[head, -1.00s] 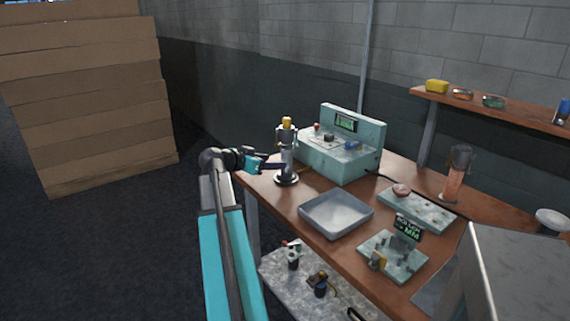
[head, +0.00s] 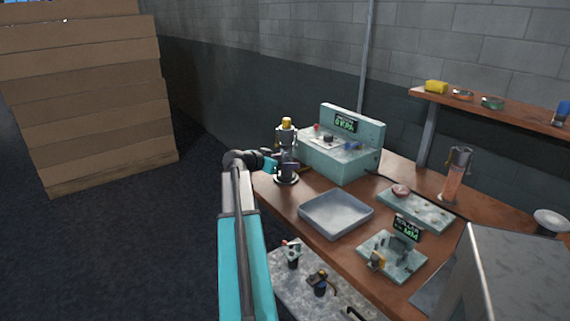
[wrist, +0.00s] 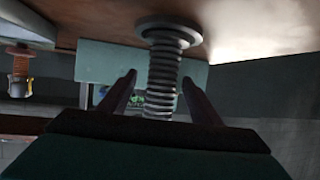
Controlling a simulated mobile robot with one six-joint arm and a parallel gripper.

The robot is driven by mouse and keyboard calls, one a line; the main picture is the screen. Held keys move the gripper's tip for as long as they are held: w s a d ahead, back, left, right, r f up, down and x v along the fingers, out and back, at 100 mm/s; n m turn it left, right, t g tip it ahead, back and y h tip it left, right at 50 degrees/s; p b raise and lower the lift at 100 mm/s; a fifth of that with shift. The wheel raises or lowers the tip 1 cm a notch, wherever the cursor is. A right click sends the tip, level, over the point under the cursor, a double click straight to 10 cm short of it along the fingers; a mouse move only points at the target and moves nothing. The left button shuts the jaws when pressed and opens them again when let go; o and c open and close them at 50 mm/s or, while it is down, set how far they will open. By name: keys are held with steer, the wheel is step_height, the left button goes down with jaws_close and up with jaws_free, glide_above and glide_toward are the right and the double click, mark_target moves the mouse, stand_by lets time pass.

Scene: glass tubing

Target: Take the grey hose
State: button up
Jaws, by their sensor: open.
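A grey ribbed upright piece that looks like the grey hose (wrist: 162,85) shows in the wrist view, which looks upside down. It rises from a round flanged foot on the wooden bench. My gripper (wrist: 159,80) is open, with one finger on each side of the hose and a visible gap at both. In the head view my gripper (head: 284,167) is at the yellow-topped upright stand (head: 287,138) at the bench's left end. A finger hides part of the stand there, and the ribs are too small to make out.
Close behind the stand is a pale green box with a display (head: 352,135). A shallow grey tray (head: 336,214) lies to the right on the bench (head: 288,201). An orange-filled cylinder (head: 455,180) stands farther right. A lower shelf (head: 290,290) holds small tools.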

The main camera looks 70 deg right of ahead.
steer(key=shift+p+x, duration=0.65)
steer(key=shift+x, duration=1.95)
steer(key=shift+w, duration=0.15)
jaws_close()
steer(key=shift+r, duration=0.1)
